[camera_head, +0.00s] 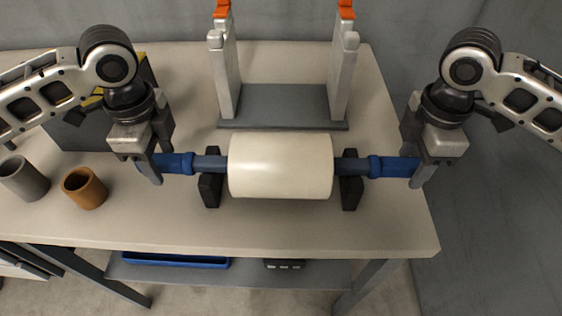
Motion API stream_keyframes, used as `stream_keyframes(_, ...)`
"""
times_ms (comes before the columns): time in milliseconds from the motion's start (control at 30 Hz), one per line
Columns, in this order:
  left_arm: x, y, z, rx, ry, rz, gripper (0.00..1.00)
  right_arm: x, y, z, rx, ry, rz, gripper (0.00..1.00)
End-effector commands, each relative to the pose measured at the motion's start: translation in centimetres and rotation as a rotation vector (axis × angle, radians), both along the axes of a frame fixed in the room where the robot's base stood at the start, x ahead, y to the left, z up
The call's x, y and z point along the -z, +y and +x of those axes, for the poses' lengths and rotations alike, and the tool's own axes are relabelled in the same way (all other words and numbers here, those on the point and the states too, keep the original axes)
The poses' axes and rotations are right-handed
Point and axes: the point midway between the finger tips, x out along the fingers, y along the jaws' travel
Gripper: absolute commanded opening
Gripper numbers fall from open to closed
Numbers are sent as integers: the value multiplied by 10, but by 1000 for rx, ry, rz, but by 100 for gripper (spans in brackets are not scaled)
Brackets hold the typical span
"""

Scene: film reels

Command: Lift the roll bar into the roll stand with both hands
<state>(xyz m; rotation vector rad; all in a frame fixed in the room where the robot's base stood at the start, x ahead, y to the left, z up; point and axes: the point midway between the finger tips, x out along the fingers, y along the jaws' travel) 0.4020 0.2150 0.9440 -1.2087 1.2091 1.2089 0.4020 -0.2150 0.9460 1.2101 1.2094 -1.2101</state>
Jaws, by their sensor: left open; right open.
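The roll bar carries a thick cream roll (281,166) in the middle and has a blue handle at each end. It lies level across two black supports (351,181) on the table. The roll stand (283,104) is behind it, with a grey base and two upright posts tipped in orange. My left gripper (158,172) is open, pointing down at the left blue handle (178,164), its fingers about the outer end. My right gripper (412,172) is open at the outer end of the right blue handle (389,167). Contact between fingers and handles cannot be told.
A grey cup (24,179) and a brown cup (84,188) stand at the table's left. A dark box with yellow edges (88,125) is behind my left gripper. The front strip of the table (270,230) is clear. A blue tray (175,261) lies on the shelf below.

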Motion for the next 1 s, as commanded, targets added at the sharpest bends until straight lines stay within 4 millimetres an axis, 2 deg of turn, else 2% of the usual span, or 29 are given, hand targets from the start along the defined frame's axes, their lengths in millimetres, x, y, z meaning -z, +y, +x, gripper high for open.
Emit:
stream_keyframes(100,19,0,0,-2,2,1,52,19,0,0,1,2,0,52)
stream_keyframes(233,31,0,0,-2,1,0,52,31,0,0,0,2,0,52)
stream_keyframes(633,37,0,0,0,0,0,52,37,0,0,0,0,0,52)
stream_keyframes(667,37,0,0,0,0,0,49,37,0,0,0,0,0,49)
stream_keyframes(833,37,0,0,0,0,0,2,37,0,0,0,0,0,2)
stream_keyframes(1000,37,0,0,-1,0,0,0,37,0,0,0,0,0,0)
